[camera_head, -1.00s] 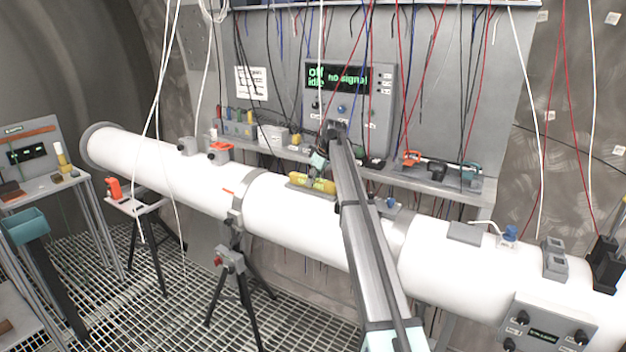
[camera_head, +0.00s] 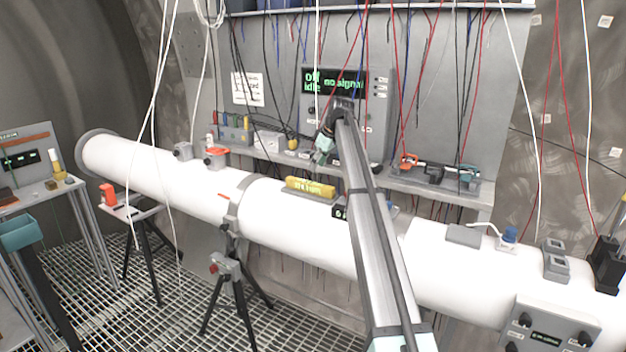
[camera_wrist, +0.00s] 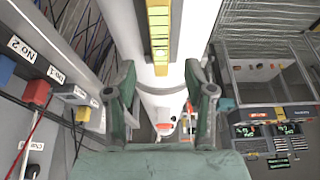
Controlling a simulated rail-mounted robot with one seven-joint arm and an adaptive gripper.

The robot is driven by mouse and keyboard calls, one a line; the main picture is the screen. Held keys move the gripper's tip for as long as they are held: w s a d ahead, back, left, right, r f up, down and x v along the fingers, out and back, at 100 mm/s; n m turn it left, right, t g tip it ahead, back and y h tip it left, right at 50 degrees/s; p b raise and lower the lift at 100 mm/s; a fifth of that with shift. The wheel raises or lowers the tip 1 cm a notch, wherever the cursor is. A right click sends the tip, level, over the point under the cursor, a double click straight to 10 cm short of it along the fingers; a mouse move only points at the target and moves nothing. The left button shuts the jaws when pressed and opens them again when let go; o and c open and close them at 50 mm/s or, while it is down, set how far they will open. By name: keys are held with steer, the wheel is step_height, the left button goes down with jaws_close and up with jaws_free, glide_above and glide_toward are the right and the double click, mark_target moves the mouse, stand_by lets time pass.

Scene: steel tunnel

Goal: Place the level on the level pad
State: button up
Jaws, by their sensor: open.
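The yellow level (camera_head: 310,186) lies on top of the white pipe, along its length. It rests on a flat grey plate (camera_head: 315,198), which looks like the level pad. In the wrist view the level (camera_wrist: 158,38) lies lengthwise, with a strip of the grey plate (camera_wrist: 177,35) showing beside it. My gripper (camera_head: 322,157) is above and behind the level, apart from it. In the wrist view its two fingers (camera_wrist: 159,82) are spread wide with nothing between them. The level's underside is hidden.
The white pipe (camera_head: 290,225) crosses the scene. Behind it is a shelf (camera_head: 400,180) with tools and small boxes, under a panel reading "no signal" (camera_head: 345,84). Cables hang around my arm. A small black display (camera_head: 340,212) sits beside the level. A grey block (camera_head: 463,235) lies farther right.

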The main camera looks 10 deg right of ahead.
steer(key=v, duration=0.3)
stand_by(1.4)
